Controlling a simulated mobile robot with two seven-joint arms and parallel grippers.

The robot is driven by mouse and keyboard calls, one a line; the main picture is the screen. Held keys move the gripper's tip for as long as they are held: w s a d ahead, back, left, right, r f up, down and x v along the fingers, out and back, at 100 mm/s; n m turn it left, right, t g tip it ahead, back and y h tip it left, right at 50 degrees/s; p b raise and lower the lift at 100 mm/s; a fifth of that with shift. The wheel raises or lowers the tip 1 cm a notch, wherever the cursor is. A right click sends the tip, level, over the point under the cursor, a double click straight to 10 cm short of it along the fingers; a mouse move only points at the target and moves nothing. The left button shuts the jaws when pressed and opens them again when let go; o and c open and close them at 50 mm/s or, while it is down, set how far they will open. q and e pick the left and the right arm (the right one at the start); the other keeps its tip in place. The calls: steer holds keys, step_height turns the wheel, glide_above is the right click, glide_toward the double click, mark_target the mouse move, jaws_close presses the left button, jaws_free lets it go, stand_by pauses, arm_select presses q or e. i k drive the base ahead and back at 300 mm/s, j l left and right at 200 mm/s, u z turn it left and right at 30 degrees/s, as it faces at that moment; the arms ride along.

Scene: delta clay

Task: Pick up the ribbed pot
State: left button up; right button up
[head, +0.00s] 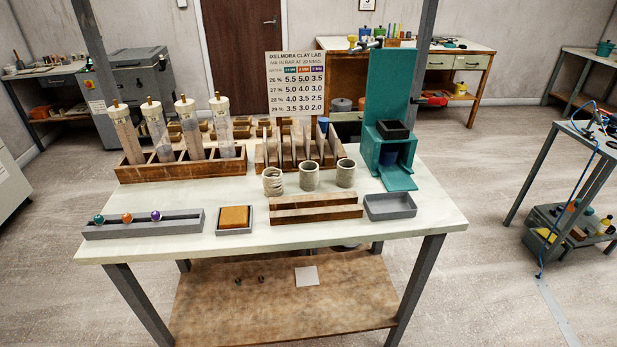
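Three small grey-beige pots stand in a row on the white-topped table (420,212), behind a stepped wooden block. The left pot (273,184) has an uneven outline with horizontal ridges and looks the most ribbed. The middle pot (309,178) and the right pot (345,175) look smoother, though their surface detail is small. All three are upright with dark open tops. Neither of my grippers is in view.
The stepped wooden block (315,209) lies in front of the pots. A wooden rack (262,163) stands close behind them. A teal press (388,110) and a grey tray (390,206) are at right. A rack of clear tubes (180,171) is at left.

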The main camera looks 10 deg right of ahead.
mark_target(309, 176)
steer(key=i+l+z, duration=0.1)
steer(key=z, duration=0.25)
steer(key=i+l+z, duration=0.15)
steer(key=z, duration=0.2)
steer(key=i+l+z, duration=0.1)
steer(key=z, duration=0.25)
